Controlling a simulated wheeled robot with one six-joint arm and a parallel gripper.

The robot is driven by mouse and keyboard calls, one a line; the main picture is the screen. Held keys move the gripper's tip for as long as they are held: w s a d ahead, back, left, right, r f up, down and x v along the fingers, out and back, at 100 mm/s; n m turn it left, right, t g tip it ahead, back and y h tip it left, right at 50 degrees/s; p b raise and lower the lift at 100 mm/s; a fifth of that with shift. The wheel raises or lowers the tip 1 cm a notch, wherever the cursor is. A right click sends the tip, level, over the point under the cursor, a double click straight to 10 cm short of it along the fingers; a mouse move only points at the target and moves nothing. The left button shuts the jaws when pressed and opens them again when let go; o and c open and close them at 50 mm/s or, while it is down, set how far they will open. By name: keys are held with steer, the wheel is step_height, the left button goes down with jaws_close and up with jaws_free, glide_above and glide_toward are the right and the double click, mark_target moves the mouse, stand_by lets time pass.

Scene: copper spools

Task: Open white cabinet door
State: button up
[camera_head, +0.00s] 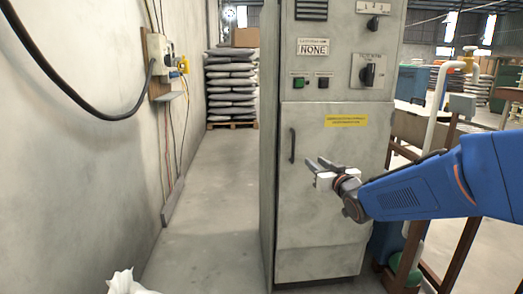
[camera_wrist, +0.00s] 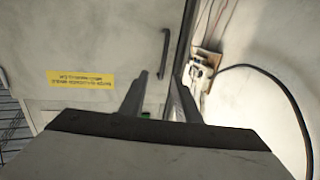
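The whitish-grey cabinet (camera_head: 341,60) stands upright in the middle of the head view. Its lower door (camera_head: 325,222) looks shut, with a dark vertical bar handle (camera_head: 292,146) near its left edge. In the wrist view, which is turned over, the handle (camera_wrist: 165,52) shows just beyond the fingertips. A yellow label (camera_head: 346,121) is on the door's upper right; it also shows in the wrist view (camera_wrist: 80,78). My gripper (camera_head: 314,166) reaches in from the right, in front of the door and right of the handle. Its two fingers (camera_wrist: 158,88) are apart, empty and not touching the handle.
A control panel with a switch (camera_head: 370,70) is above the door. A wall with a socket box (camera_head: 160,50) and a hanging black cable is on the left. Stacked sacks (camera_head: 231,85) stand behind. Floor (camera_head: 205,220) left of the cabinet is clear. Pipes (camera_head: 440,100) and frames are at right.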

glide_above(293, 160)
steer(key=shift+w, duration=0.35)
stand_by(0.5)
jaws_close()
